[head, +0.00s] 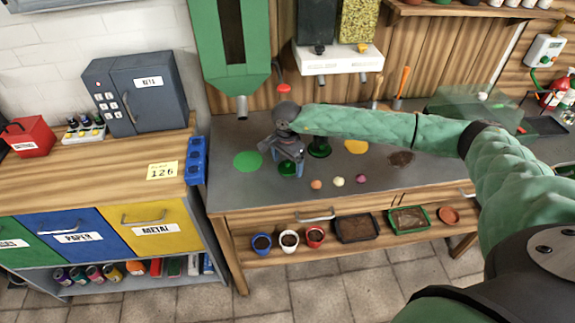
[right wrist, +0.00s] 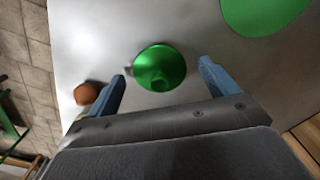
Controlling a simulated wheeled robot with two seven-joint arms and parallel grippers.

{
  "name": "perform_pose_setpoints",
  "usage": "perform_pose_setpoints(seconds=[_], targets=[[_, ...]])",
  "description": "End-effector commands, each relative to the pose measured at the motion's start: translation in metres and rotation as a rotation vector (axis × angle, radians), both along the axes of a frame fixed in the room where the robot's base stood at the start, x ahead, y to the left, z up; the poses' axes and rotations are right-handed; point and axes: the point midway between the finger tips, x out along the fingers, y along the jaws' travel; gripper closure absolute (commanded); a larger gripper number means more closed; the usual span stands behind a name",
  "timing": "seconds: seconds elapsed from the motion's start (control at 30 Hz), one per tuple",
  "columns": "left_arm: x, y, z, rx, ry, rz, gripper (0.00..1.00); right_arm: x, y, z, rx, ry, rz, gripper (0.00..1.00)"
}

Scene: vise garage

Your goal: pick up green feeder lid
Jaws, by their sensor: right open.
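The green lid (right wrist: 160,67) is a shiny round cap with a raised knob in the middle. It lies on the grey worktop (head: 225,184). In the head view the lid (head: 288,170) is partly hidden below my right gripper (head: 289,159). In the right wrist view my right gripper (right wrist: 162,72) is open, with one blue finger on each side of the lid. The fingers look apart from it, and I cannot tell their exact height above the worktop. My left gripper is not in view.
A flat green disc (head: 247,161) lies left of the lid, and a darker green item (head: 319,149) stands behind it to the right. Small balls, including an orange one (head: 316,184), lie near the front edge. A green feeder (head: 228,50) hangs on the wall.

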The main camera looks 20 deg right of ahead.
Motion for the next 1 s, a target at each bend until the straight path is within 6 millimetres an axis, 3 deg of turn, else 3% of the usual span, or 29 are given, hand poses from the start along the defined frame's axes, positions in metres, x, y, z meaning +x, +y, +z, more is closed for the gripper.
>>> perform_pose_setpoints(seconds=[0.3,0.53,0.6,1.0], targets=[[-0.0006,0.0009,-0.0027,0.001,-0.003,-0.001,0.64,-0.0002,0.0001,-0.0027,0.0,0.0,0.0,0.16],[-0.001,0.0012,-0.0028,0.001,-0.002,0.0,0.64,-0.0002,0.0,-0.0024,0.0,0.0,0.0,0.61],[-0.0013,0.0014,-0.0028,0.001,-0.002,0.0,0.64,-0.0002,-0.0001,-0.0023,0.0,0.0,0.0,0.65],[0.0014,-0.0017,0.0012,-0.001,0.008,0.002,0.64,0.0002,-0.0002,0.0043,0.0,-0.001,-0.001,0.65]])
